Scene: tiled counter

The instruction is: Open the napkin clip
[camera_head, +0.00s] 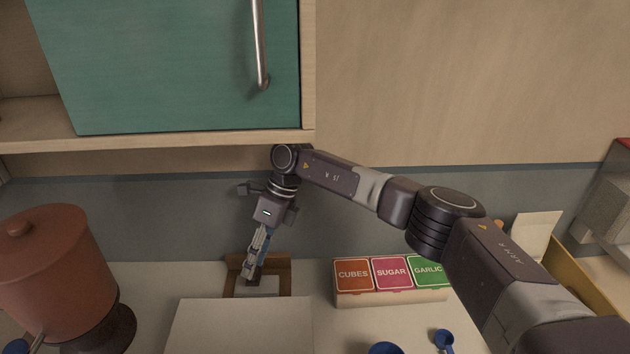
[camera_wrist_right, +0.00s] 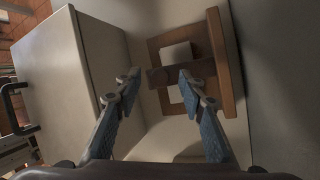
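The napkin clip is a brown wooden frame (camera_head: 284,277) standing on the counter near the back wall, with white napkins in it. In the right wrist view the wooden frame (camera_wrist_right: 228,70) shows with a dark crossbar (camera_wrist_right: 205,69) over the white napkins (camera_wrist_right: 178,53). My right gripper (camera_head: 250,279) points down in front of the frame and hides part of it. In the wrist view the right gripper (camera_wrist_right: 159,79) has its fingers apart, with nothing held, and the crossbar's end lies just beyond the fingertips. Contact cannot be told. My left gripper is out of view.
A white box (camera_head: 240,327) stands in front of the frame. A row of labelled boxes (camera_head: 391,296) is to the right, with blue scoops (camera_head: 443,340) before it. A red-brown pot (camera_head: 55,262) stands left. A teal cabinet door (camera_head: 170,65) hangs above.

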